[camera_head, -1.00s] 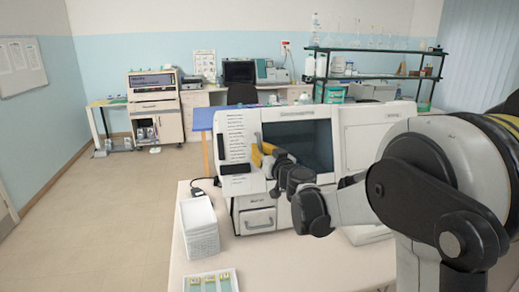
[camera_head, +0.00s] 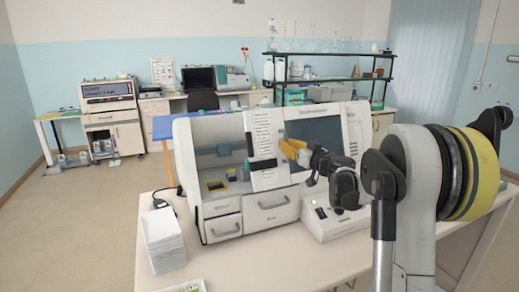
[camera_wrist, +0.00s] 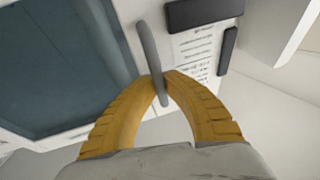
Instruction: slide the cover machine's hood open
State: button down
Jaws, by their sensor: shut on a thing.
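The cover machine (camera_head: 283,200) is a white bench unit on the table. Its hood (camera_head: 264,135), a white panel with printed lines, stands to the right of an open bay (camera_head: 212,150) on the machine's left. My gripper (camera_head: 286,147) has yellow fingers and is shut on the hood's grey handle (camera_wrist: 149,45) at the panel's right side. In the wrist view my gripper (camera_wrist: 160,82) closes around this thin bar. The fingertips partly hide the handle's lower end.
A yellow-rimmed dark item (camera_head: 216,186) sits inside the bay. A stack of white trays (camera_head: 163,242) stands at the table's front left. Bare table (camera_head: 265,265) lies in front.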

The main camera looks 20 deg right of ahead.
aim_at(306, 136)
jog(key=d, duration=1.1)
jog(key=shift+d, duration=0.35)
jog(key=c, duration=1.5)
grip_release()
jog(key=shift+o, duration=0.2)
jog(key=s+d, duration=0.2)
jog(key=s, duration=0.9)
jog(key=shift+s, duration=0.4)
